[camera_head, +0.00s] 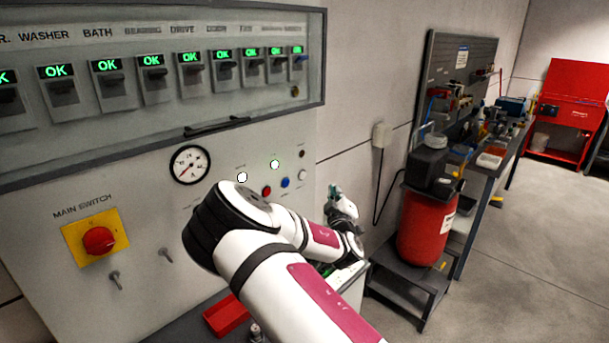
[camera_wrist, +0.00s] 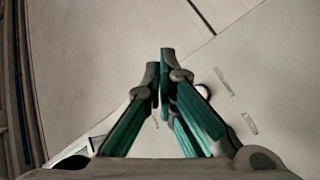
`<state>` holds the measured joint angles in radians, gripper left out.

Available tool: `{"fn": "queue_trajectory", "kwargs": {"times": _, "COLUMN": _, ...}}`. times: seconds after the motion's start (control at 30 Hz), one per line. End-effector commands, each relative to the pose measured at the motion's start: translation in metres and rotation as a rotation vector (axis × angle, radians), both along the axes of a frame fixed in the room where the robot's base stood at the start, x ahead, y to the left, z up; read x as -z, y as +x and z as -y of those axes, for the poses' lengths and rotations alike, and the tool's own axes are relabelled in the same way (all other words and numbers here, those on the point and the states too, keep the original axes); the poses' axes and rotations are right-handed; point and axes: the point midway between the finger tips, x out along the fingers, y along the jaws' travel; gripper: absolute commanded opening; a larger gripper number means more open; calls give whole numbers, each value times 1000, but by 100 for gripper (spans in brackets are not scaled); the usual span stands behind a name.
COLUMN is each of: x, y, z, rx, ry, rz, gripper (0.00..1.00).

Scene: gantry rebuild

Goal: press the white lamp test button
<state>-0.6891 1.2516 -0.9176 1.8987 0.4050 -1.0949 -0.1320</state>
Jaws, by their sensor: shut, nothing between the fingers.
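On the grey control panel (camera_head: 140,200), a row of small buttons shows in the head view: a red button (camera_head: 267,191), a blue button (camera_head: 285,183) and a white button (camera_head: 302,174) at the right end. Their labels are too small to read there. My gripper (camera_head: 334,190) is right of the white button and a little lower, apart from it in the picture. In the wrist view my gripper (camera_wrist: 162,62) is shut and empty, with its green-sided fingers together. A dark round rim (camera_wrist: 205,90) shows partly behind the right finger; I cannot tell which part it is.
Two bright round lamps, left (camera_head: 242,177) and right (camera_head: 274,164), sit above the buttons. A gauge (camera_head: 190,165) and a red main switch (camera_head: 98,240) are to the left. A red tank (camera_head: 425,228) and a workbench (camera_head: 480,175) stand to the right.

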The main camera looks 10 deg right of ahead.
Motion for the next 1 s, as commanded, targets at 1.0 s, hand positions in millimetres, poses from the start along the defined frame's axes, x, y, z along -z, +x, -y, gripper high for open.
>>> {"fn": "queue_trajectory", "kwargs": {"times": 1.0, "x": 2, "y": 53, "z": -42, "rx": -18, "ry": -15, "rz": 11, "gripper": 0}}
